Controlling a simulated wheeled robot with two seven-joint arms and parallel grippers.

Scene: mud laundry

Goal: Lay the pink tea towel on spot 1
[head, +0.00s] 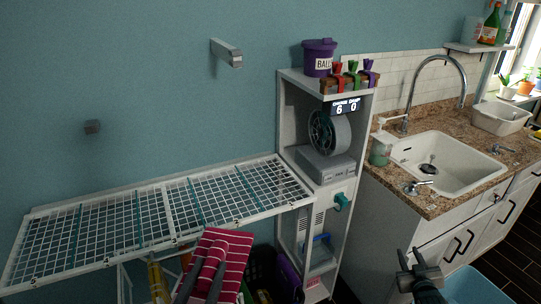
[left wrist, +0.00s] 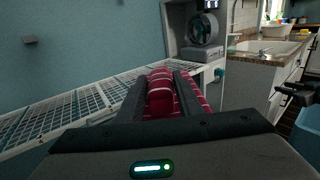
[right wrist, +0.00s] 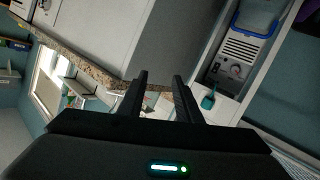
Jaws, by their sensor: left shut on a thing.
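The tea towel (head: 228,246), deep pink with white stripes, hangs in folds from my left gripper (head: 213,262). In the left wrist view the towel (left wrist: 160,92) is bunched between the two fingers (left wrist: 162,95). It is at the near edge of the white wire drying rack (head: 105,225), at its right part; I cannot tell whether it touches the rack. Teal lines divide the rack top into sections; no number for spot 1 is readable. My right gripper (head: 418,268) is in front of the sink cabinet; its fingers (right wrist: 162,98) are apart and empty.
A grey shelf unit (head: 285,140) with a fan (head: 322,135) stands at the rack's right end. Right of it is a counter with a sink (head: 445,160). A blue tub (head: 472,287) is at the lower right. The rack top looks bare.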

